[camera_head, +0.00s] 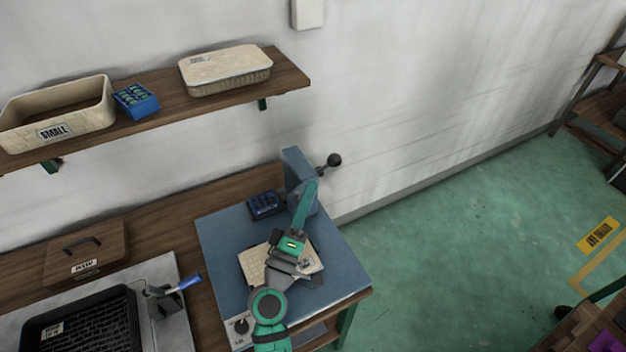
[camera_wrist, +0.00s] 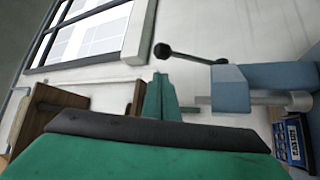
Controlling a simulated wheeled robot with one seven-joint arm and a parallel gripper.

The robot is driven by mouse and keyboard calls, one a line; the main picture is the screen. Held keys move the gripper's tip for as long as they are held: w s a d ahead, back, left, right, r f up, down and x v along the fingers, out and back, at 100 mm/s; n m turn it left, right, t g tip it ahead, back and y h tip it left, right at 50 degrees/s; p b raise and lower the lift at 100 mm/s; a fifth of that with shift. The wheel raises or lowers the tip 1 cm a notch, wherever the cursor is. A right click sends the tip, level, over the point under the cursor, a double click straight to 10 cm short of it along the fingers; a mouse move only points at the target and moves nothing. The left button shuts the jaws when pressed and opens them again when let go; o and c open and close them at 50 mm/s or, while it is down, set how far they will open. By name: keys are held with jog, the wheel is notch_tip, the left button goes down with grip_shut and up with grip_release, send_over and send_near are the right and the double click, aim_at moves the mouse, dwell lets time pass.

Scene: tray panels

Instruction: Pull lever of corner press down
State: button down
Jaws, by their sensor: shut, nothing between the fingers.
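The corner press (camera_head: 293,172) is a blue-grey upright body at the back of a blue work surface (camera_head: 225,240). Its lever (camera_head: 333,160) is a thin rod with a black ball knob, sticking out to the right and slightly upward. In the wrist view the lever (camera_wrist: 188,55) runs from the press (camera_wrist: 230,88) to its knob at the left. My gripper (camera_head: 310,186) is in front of the press, below and left of the knob. In the wrist view my gripper (camera_wrist: 160,82) is shut and empty, its tips just below the knob in the picture, with no clear contact.
A cream panel (camera_head: 255,268) lies on the blue surface, partly under my arm. A dark blue box (camera_head: 266,205) stands left of the press; a shelf (camera_head: 180,103) with trays hangs above. A black crate (camera_head: 85,325) is at lower left.

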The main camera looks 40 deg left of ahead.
aim_at(326, 167)
jog(key=x, duration=0.9)
jog(key=shift+s, duration=0.1)
